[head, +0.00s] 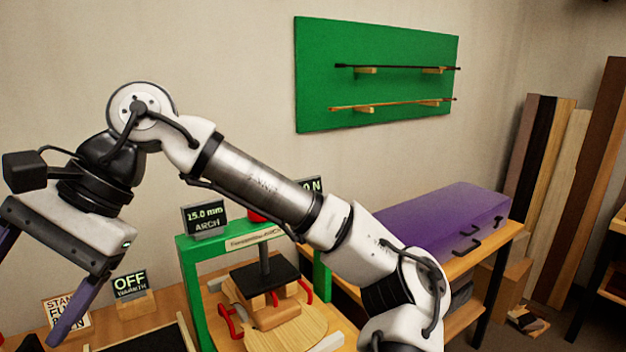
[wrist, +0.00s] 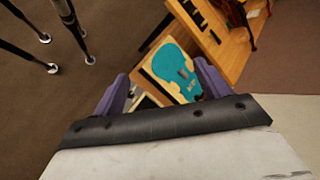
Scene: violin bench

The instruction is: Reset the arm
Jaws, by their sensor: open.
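My gripper (head: 30,298) is raised at the left of the head view, with its purple fingers spread and pointing down. One finger is partly cut off by the picture's left edge. In the wrist view my gripper (wrist: 163,84) shows both purple fingers apart, with nothing held between them. My arm reaches from the lower right up and across to the left, bent at a high elbow.
A green press frame (head: 188,290) stands on the bench beneath my arm. An OFF sign (head: 130,284) stands left of it. A purple case (head: 440,222) lies at the right. A green bow board (head: 375,95) hangs behind. A teal violin-shaped piece (wrist: 172,68) lies beyond my fingers.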

